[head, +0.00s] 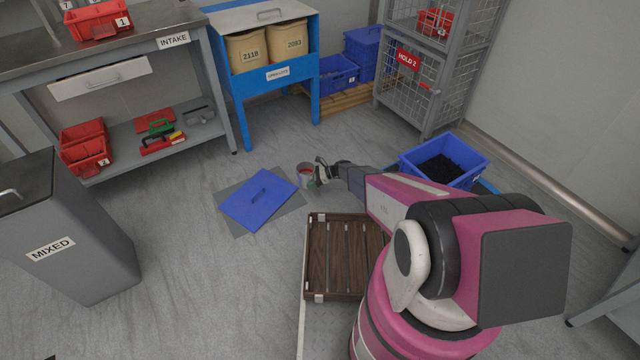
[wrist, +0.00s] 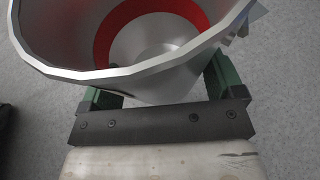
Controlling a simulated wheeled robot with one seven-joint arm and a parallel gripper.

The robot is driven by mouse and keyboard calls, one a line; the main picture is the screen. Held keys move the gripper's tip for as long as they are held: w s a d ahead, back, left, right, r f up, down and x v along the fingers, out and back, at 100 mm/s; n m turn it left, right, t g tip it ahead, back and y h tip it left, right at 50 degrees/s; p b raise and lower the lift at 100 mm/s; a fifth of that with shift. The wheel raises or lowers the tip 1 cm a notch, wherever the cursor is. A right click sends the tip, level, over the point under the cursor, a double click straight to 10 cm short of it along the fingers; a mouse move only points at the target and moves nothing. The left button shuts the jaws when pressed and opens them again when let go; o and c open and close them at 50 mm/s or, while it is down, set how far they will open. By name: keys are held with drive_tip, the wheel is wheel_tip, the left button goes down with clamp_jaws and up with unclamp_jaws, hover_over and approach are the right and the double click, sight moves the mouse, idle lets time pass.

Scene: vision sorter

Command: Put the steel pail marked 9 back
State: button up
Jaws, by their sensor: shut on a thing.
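A steel pail (head: 304,172) is at the end of my arm in the head view, near the floor. In the wrist view the pail (wrist: 90,50) fills the upper part; its open rim faces the camera and a red band shows inside. I cannot read a number on it. My gripper (head: 315,178) is shut on the pail, with its green fingers (wrist: 160,90) on either side of the wall in the wrist view. Whether the pail touches the floor cannot be told.
A blue crate with dark contents (head: 480,158) stands to the right. A slatted wooden rack (head: 335,258) is in front. A MIXED bin (head: 75,255) stands at left. Floor behind the pail is clear.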

drive_tip(key=w+d+f, duration=0.1)
drive_tip(key=w+d, duration=0.1)
drive_tip(key=w+d+f, duration=0.1)
drive_tip(key=w+f, duration=0.1)
drive_tip(key=w+d+f, duration=0.2)
drive_tip(key=shift+w+d+f, duration=0.15)
drive_tip(key=shift+w+d, duration=0.15)
drive_tip(key=shift+w, duration=0.05)
drive_tip(key=shift+f, duration=1.95)
drive_tip(key=shift+f, duration=0.15)
drive_tip(key=o, duration=1.1)
drive_tip(key=shift+o, duration=0.2)
drive_tip(key=shift+s, duration=0.1)
